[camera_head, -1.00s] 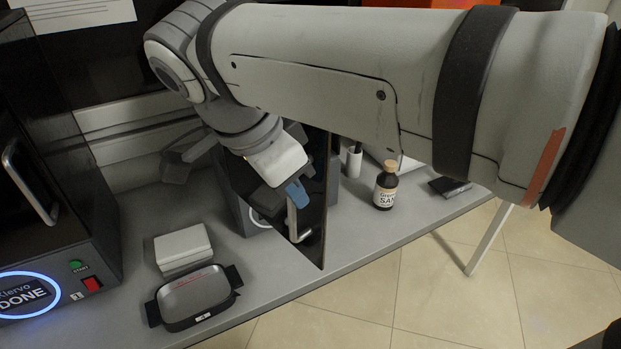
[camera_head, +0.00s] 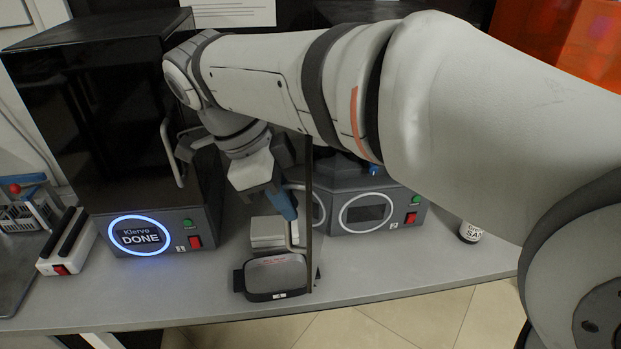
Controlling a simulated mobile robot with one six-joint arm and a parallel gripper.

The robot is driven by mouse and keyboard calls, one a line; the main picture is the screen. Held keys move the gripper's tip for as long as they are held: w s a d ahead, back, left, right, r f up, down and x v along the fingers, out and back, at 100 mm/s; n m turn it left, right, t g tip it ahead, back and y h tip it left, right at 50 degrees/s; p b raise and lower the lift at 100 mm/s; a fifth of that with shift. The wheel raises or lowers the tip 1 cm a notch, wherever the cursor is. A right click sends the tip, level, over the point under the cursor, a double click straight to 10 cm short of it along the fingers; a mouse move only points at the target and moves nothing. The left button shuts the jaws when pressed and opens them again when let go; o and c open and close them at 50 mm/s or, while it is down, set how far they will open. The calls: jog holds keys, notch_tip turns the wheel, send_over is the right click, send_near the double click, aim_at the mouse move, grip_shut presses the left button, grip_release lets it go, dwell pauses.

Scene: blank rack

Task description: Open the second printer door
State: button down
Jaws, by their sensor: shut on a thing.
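The second printer (camera_head: 365,212), marked 2, stands right of the first, its upper part largely hidden behind my arm. Its dark door (camera_head: 309,215) is swung out towards me and shows almost edge-on. My gripper (camera_head: 287,208), with blue fingertips, is shut on the door's pale handle (camera_head: 293,238) on the door's left side. The exact grip is partly hidden.
The first printer (camera_head: 140,205), lit DONE, stands at left with its door closed. A black-handled tray (camera_head: 275,278) and a pale box (camera_head: 268,232) lie close by the open door. A bottle (camera_head: 470,232) stands at right. An orange case (camera_head: 570,45) is behind.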

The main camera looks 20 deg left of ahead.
jog(key=shift+a, duration=0.2)
jog(key=c, duration=1.6)
grip_release()
jog(key=shift+s, duration=0.2)
jog(key=shift+o, duration=0.6)
jog(key=shift+w, duration=0.15)
jog(key=w+v, duration=0.1)
jog(key=v, duration=0.6)
jog(key=shift+s+r+p, duration=0.35)
jog(key=shift+s+r, duration=0.05)
jog(key=shift+s, duration=0.15)
jog(key=shift+a, duration=0.1)
